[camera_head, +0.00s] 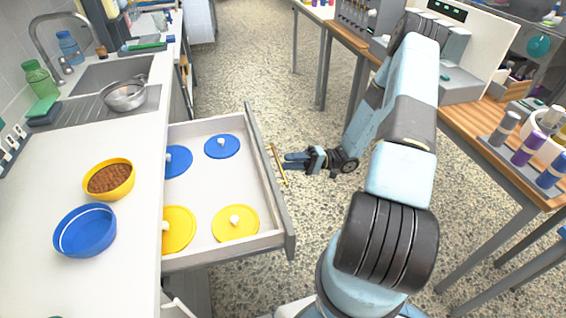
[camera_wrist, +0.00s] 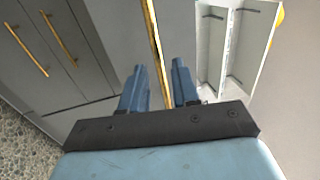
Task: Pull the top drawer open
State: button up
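The top drawer (camera_head: 188,263) stands pulled out from under the white counter, its inside showing. Its gold bar handle (camera_head: 277,165) is on the grey front panel (camera_head: 266,180). The handle also shows in the wrist view (camera_wrist: 154,35), running down between my two blue fingers. My gripper (camera_head: 286,161) points at the handle from the right in the head view, its fingertips just outside the bar. In the wrist view my gripper (camera_wrist: 160,76) has its fingers apart, with gaps beside the bar.
Blue lids (camera_head: 222,146) and yellow lids (camera_head: 235,224) lie in the drawer. A yellow bowl (camera_head: 109,180) of brown pellets and a blue bowl (camera_head: 85,231) stand on the counter. A wooden-topped bench (camera_head: 480,131) is at the right. Speckled floor lies free between.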

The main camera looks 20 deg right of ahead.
jog(key=d+f, duration=0.2)
jog(key=d, duration=0.8)
jog(key=shift+d, duration=0.15)
jog(key=s+a+r+n+g+h, duration=0.15)
jog(key=r+h, duration=0.25)
jog(key=r, duration=0.4)
jog(key=s+a+r+g+h, duration=0.25)
jog(key=r+h, duration=0.25)
jog(key=r, duration=0.3)
jog(key=s+a+r+n+g+h, duration=0.1)
jog(key=a+r+h, duration=0.25)
jog(key=r, duration=0.55)
jog(key=s+a+r+m+t+h, duration=0.2)
jog(key=s+r+t+h, duration=0.5)
jog(key=s+r, duration=0.8)
jog(key=shift+a+r+t+h, duration=0.3)
jog(key=shift+r+t+h, duration=0.05)
jog(key=shift+r+t, duration=1.1)
jog(key=shift+s, duration=0.1)
